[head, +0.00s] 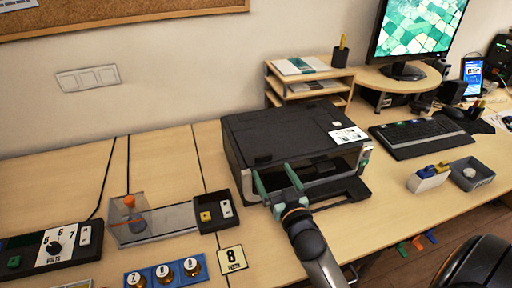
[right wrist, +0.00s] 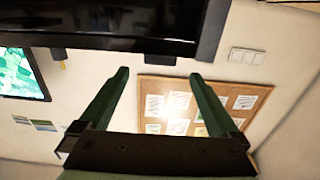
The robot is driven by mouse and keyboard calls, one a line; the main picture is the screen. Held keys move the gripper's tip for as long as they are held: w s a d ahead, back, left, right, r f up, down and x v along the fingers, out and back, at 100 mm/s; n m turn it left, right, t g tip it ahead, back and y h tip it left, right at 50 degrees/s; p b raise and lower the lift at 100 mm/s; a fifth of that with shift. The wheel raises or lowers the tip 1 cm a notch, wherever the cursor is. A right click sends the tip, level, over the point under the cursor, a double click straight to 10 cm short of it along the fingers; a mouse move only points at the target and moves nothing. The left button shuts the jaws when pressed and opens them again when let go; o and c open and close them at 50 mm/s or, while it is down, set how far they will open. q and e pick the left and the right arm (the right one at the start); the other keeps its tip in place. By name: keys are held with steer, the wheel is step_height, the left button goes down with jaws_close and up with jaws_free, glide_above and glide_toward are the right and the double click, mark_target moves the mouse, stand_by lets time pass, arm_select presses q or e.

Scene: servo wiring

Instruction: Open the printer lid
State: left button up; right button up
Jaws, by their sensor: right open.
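The black printer (head: 285,130) stands on the desk in the middle of the head view, its flat lid down. A white card lies on the right of its top. My right gripper (head: 277,178), with green fingers, is at the printer's front left. It is open, with nothing seen between its fingers. In the right wrist view the open fingers (right wrist: 153,82) point towards a dark edge, probably the printer (right wrist: 120,22), across the top. Whether they touch it I cannot tell. My left gripper is not in view.
A wooden shelf (head: 318,85) stands behind the printer, with a monitor (head: 405,70) and keyboard (head: 425,135) to the right. A clear-sided device (head: 160,218) and a dial panel (head: 50,248) lie to the left. Small bins (head: 470,175) sit at the right front.

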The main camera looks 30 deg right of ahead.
mark_target(263, 155)
steer(key=x, duration=1.1)
steer(key=shift+a, duration=0.1)
steer(key=shift+c, duration=0.3)
jaws_close()
stand_by(0.3)
